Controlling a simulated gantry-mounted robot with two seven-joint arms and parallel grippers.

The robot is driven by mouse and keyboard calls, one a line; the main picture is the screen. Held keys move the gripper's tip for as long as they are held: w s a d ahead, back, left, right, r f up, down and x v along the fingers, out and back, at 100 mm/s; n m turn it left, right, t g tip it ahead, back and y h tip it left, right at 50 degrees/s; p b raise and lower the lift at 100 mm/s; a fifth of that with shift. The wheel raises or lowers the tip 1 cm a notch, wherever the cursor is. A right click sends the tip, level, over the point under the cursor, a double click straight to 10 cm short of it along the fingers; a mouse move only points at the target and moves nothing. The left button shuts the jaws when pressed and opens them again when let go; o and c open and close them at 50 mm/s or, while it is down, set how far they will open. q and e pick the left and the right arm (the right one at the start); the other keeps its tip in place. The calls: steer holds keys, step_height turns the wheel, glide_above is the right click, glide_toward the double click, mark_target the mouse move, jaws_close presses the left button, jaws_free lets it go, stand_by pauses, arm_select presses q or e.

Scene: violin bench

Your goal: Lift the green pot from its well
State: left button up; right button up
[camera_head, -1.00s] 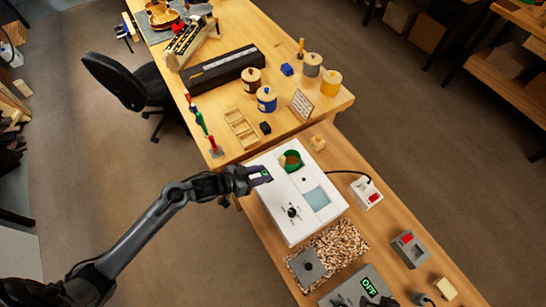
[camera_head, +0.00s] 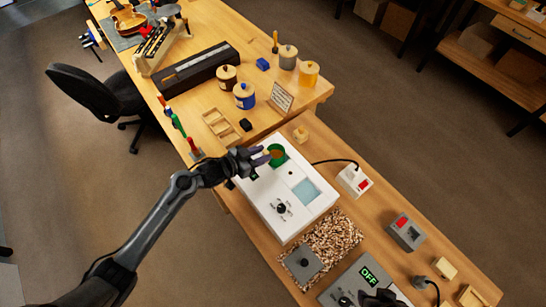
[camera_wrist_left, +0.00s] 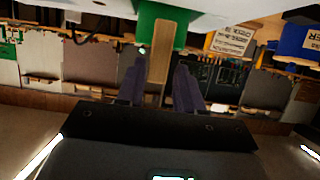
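The green pot (camera_head: 278,152) sits in its round well near the far corner of the white unit (camera_head: 262,205). My left gripper (camera_head: 262,157) is at the pot's left side in the head view. In the left wrist view the green pot (camera_wrist_left: 160,24) is ahead, with a narrow wooden strip, seemingly its handle (camera_wrist_left: 159,68), running towards me. My left gripper (camera_wrist_left: 161,72) has its two purple fingers apart, one on each side of the strip, with gaps showing. A dark shape at the bottom edge of the head view may be my right gripper (camera_head: 383,298); its fingers cannot be made out.
The white unit has a control knob (camera_head: 281,208) and a pale blue window (camera_head: 306,191). A cable runs from it to a socket box (camera_head: 355,181) with a red switch. Wood chips (camera_head: 336,238) and a grey device reading OFF (camera_head: 352,283) lie nearer. Lidded jars (camera_head: 244,95) stand behind.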

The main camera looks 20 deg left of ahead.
arm_select(q)
steer(key=x, duration=0.4)
steer(key=shift+d, duration=0.1)
steer(key=shift+s, duration=0.1)
jaws_close()
